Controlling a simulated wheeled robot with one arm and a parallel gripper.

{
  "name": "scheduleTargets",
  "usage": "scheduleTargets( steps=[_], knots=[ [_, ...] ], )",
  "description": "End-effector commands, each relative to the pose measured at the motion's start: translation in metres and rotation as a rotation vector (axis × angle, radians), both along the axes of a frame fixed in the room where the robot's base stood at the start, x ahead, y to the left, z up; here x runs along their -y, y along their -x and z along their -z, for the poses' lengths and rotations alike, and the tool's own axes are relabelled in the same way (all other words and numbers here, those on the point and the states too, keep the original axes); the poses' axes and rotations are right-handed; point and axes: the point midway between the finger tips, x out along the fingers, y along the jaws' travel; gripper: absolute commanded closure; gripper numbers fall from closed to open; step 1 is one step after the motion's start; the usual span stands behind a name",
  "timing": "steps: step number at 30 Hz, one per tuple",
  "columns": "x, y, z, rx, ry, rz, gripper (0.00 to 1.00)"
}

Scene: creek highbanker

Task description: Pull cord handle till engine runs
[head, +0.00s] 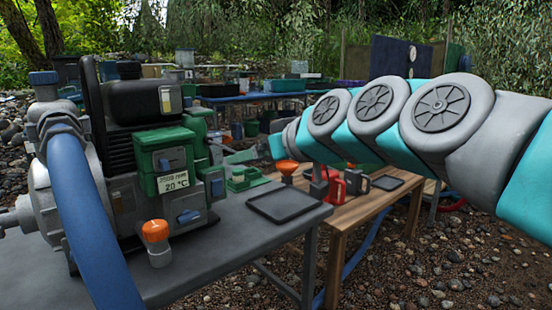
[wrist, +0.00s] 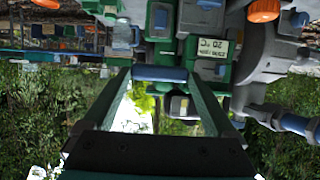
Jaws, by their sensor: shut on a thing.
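The engine (head: 165,120) stands on the grey bench, with a black top, green housings and a label reading 20 °C. In the wrist view, which is upside down, the engine's green and grey side (wrist: 205,50) fills the top. My gripper (wrist: 160,76) has its two dark green fingers closed on the ends of a blue bar, the cord handle (wrist: 160,72). The handle lies close against the engine's side; I cannot tell whether any cord is drawn out. In the head view my arm reaches in from the right, and the handle is hidden.
A thick blue hose (head: 78,220) curves down in front of the engine. An orange-capped part (head: 157,242) and a black tray (head: 290,202) are on the grey bench (head: 230,245). A wooden table (head: 345,225) beside it holds a red jug (head: 333,188). Gravel lies right.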

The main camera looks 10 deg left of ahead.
Motion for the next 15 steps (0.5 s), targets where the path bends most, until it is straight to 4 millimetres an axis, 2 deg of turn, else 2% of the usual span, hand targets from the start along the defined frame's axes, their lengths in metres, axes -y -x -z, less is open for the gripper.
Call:
scheduleTargets(
  steps=[1, 9, 15],
  knots=[
    [-0.010, -0.007, -0.001, -0.001, 0.000, -0.002, 0.62],
    [-0.050, -0.042, 0.000, 0.000, 0.000, -0.001, 0.62],
    [-0.076, -0.065, 0.000, -0.001, -0.001, 0.000, 0.62]
  ],
)
